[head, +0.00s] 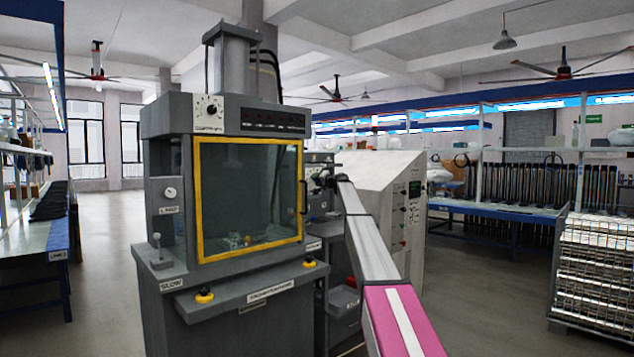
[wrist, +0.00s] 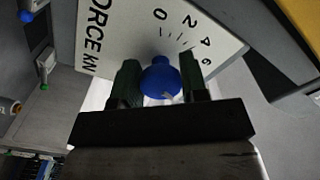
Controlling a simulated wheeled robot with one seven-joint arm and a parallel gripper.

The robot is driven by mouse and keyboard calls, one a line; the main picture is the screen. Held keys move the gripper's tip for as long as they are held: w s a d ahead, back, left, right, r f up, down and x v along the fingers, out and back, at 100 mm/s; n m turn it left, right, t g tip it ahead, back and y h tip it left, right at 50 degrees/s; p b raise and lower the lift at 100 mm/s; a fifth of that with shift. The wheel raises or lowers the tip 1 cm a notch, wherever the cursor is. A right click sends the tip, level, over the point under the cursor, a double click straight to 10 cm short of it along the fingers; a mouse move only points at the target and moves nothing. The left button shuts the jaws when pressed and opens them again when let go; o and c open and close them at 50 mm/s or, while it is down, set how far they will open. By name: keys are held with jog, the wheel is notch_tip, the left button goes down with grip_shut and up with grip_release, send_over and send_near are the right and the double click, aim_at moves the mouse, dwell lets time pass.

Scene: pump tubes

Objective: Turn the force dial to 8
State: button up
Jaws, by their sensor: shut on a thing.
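In the wrist view a white plate (wrist: 110,30) reads "FORCE kN" with a scale showing 0, 2, 4 and 6. A blue dial knob (wrist: 160,80) sits on it, with a narrow end toward the scale. Which mark it points to is not clear, and no 8 is visible. My gripper (wrist: 160,72) has one dark green finger on each side of the knob and is shut on it. In the head view my arm reaches to the right side of the grey press (head: 222,292); my gripper (head: 326,181) is small there, and the force dial is not clearly visible.
The press has a yellow-framed window (head: 250,200) and another black dial (head: 208,110) at its top front. A pale control cabinet (head: 400,200) stands close on the arm's right. A yellow edge (wrist: 303,28) is near at the wrist view's upper right. Open floor lies left.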

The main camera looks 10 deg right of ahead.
jog(key=shift+n, duration=1.9)
jog(key=o, duration=0.9)
jog(key=shift+s+d, duration=0.1)
jog(key=shift+d, duration=0.05)
jog(key=v, duration=1)
jog(key=shift+s+d, duration=0.15)
jog(key=shift+s, duration=0.1)
